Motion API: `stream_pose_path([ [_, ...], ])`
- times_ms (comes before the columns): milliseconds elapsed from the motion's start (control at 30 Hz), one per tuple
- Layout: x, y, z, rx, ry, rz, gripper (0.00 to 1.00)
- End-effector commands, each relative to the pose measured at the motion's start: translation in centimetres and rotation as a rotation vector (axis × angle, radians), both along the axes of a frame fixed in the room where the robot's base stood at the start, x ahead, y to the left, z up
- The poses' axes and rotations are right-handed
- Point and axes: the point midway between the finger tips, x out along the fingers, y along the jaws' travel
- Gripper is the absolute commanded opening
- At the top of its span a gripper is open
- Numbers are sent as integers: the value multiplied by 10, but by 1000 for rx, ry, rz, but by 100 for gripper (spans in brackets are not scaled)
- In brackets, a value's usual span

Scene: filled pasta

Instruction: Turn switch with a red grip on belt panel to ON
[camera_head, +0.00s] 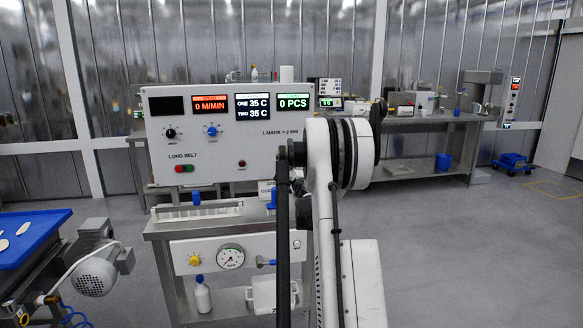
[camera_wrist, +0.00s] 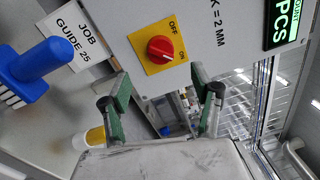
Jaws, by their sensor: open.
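The belt panel (camera_head: 215,150) stands upright ahead in the head view, with displays, knobs and a red-green button pair. Its lower right part is hidden behind my arm, and the switch does not show there. In the wrist view the switch's red grip (camera_wrist: 161,49) sits on a yellow plate (camera_wrist: 153,65) marked OFF at the top and ON at the right. The view is tilted, and I cannot tell which mark the grip points to. My gripper (camera_wrist: 160,78) is open and empty, its green-padded fingers on either side below the switch, apart from it.
In the wrist view a blue brush (camera_wrist: 38,62) and a "JOB GUIDE 25" sign (camera_wrist: 80,38) lie left of the switch. A yellow-topped item (camera_wrist: 93,137) is beside the left finger.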

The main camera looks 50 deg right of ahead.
Motion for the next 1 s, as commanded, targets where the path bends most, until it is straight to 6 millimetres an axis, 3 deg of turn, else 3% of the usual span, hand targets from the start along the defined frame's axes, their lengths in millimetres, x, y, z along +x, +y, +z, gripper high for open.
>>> stream_pose_path([
  [233, -13, 12, -1, -1, 1, 0, 60],
  [867, -13, 14, -1, -1, 0, 2, 60],
  [1000, -1, 34, 12, -25, 25, 37, 60],
])
